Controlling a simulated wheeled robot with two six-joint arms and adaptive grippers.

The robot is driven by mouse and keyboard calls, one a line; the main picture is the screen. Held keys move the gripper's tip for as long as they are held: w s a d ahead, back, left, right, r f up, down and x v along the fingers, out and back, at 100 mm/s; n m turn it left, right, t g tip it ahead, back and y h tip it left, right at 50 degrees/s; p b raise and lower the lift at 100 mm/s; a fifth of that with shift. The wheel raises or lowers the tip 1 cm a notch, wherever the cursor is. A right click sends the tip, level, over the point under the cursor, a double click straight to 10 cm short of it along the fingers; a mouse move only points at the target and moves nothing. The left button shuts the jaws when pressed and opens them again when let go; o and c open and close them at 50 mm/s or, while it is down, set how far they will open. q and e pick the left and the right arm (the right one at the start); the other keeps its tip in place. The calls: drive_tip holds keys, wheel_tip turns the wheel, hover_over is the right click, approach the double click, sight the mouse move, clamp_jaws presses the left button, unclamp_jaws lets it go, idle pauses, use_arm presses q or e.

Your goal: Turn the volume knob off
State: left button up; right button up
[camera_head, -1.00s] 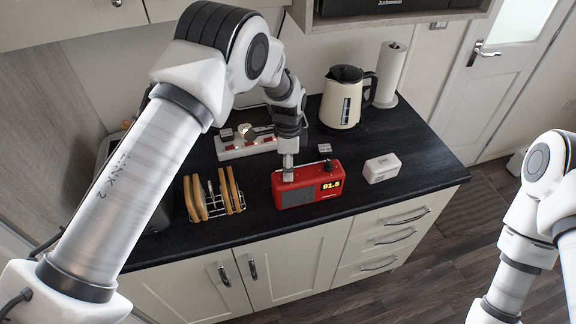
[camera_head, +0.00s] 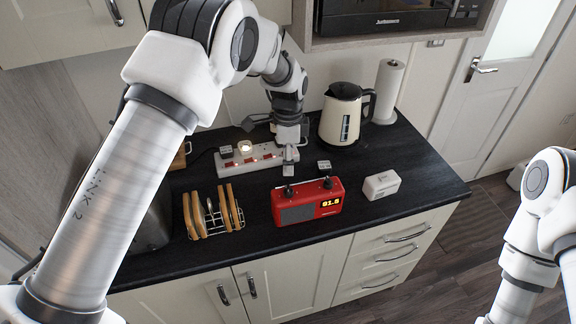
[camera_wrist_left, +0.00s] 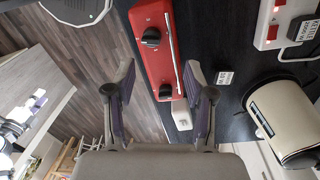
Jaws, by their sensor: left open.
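The red radio (camera_head: 334,205) stands upright near the worktop's front edge, its yellow display lit. Two dark knobs, a left one (camera_head: 289,191) and a right one (camera_head: 328,182), are on its top; I cannot tell which is the volume knob. My left gripper (camera_head: 290,166) is empty, behind the radio and in front of the power strip, apart from both knobs. In the left wrist view, the open fingers (camera_wrist_left: 160,78) appear either side of the radio (camera_wrist_left: 157,65), with one knob (camera_wrist_left: 151,38) above and the other (camera_wrist_left: 165,91) between the fingertips. My right gripper is out of view.
A power strip (camera_head: 262,153) with lit switches lies behind the gripper. A toast rack (camera_head: 214,221) stands left of the radio, a white box (camera_head: 381,185) right, a small block (camera_head: 324,166) behind. The kettle (camera_head: 345,113) and paper roll (camera_head: 388,90) stand farther back.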

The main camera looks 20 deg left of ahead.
use_arm(q)
drive_tip(key=shift+r, duration=0.25)
wheel_tip(320, 180, up, 12)
drive_tip(key=shift+w+a, duration=0.15)
drive_tip(key=shift+w, duration=0.25)
drive_tip(key=shift+f, duration=0.1)
